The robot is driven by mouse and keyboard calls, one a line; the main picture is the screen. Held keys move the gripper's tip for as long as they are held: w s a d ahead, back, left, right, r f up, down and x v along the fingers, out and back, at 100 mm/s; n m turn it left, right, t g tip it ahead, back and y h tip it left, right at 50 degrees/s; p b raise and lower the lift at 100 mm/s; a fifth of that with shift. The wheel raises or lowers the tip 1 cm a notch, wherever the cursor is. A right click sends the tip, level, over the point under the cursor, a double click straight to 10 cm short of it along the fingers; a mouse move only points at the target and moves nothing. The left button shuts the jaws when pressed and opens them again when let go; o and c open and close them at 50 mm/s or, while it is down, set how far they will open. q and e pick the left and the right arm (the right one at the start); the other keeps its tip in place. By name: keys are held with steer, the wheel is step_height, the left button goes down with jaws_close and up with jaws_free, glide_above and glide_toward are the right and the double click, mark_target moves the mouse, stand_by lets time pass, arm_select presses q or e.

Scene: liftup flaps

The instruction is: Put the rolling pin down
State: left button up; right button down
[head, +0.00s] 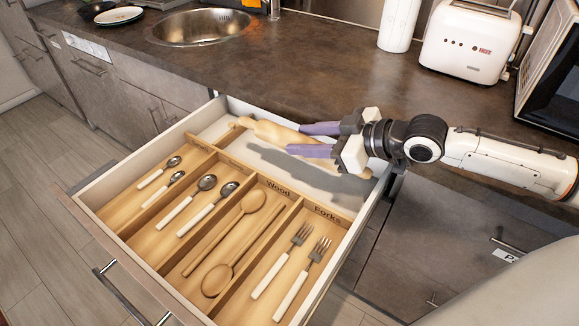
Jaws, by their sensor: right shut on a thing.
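A wooden rolling pin (271,131) is over the rear section of the open drawer (90,195), behind the cutlery divider. It lies crosswise, and its left handle shows near the drawer's back left. My right gripper (305,140) reaches in from the right and is shut on the rolling pin, with one purple finger on each side. The gripper and fingers hide the pin's middle; a bit of its right end shows past the gripper. A dark shadow falls on the drawer floor in front of the pin. I cannot tell whether the pin touches the floor. My left gripper is not in view.
A wooden divider tray (240,161) in the drawer holds spoons, wooden spoons (216,280) and forks (290,270) in separate compartments. The counter (300,60) behind carries a toaster (468,40), a white cylinder, a microwave, plates and a sink (200,27).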

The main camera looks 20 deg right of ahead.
step_height(320, 180, down, 5)
steer(key=shift+a+r+b, duration=0.1)
steer(key=shift+r+b, duration=0.05)
steer(key=shift+b, duration=0.15)
step_height(320, 180, down, 4)
steer(key=shift+f+b, duration=0.2)
steer(key=shift+b, duration=0.15)
steer(key=c, duration=1.5)
jaws_free()
steer(key=shift+f, duration=0.15)
steer(key=shift+c, duration=0.2)
steer(key=shift+o, duration=0.7)
